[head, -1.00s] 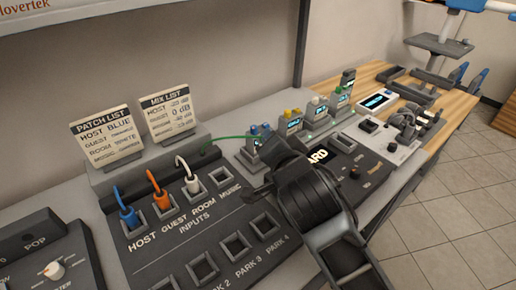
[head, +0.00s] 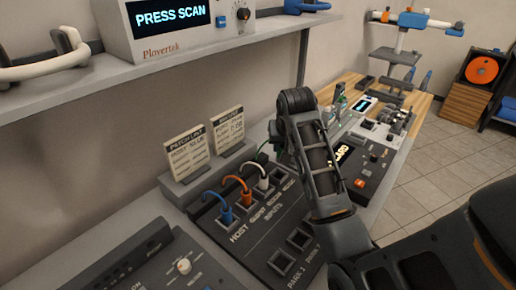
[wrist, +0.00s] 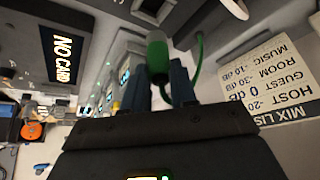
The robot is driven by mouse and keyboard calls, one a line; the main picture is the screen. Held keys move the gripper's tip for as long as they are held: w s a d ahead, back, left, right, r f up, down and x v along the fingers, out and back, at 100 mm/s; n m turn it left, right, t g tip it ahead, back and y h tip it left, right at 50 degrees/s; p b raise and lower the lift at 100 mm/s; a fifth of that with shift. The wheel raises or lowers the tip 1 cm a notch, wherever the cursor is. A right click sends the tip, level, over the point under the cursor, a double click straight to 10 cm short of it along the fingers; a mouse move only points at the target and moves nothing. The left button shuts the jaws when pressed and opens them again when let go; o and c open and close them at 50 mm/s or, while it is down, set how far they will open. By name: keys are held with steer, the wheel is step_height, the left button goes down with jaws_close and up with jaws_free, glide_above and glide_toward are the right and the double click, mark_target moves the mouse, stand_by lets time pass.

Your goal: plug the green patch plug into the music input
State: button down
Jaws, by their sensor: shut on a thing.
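My gripper (wrist: 160,88) is shut on the green patch plug (wrist: 157,50), which stands between its fingers in the wrist view. A green cable (wrist: 197,65) curves down beside it. The square socket (wrist: 150,10) ahead of the plug in the wrist view is apart from it in the picture; I cannot read its label there. In the head view the music input (head: 279,172) lies beside the white plug, close to my arm. My arm hides the gripper's fingertips and the plug there.
The blue plug (head: 225,213), orange plug (head: 244,194) and white plug (head: 263,180) stand in the host, guest and room inputs. The patch list card (head: 188,148) and mix list card (head: 216,130) stand behind. A shelf (head: 190,60) overhangs the back.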

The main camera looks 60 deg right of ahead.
steer(key=shift+a, duration=0.25)
steer(key=shift+f, duration=2.8)
steer(key=shift+f, duration=0.6)
steer(key=c, duration=1.2)
jaws_free()
steer(key=shift+v, duration=5.5)
steer(key=shift+w, duration=0.25)
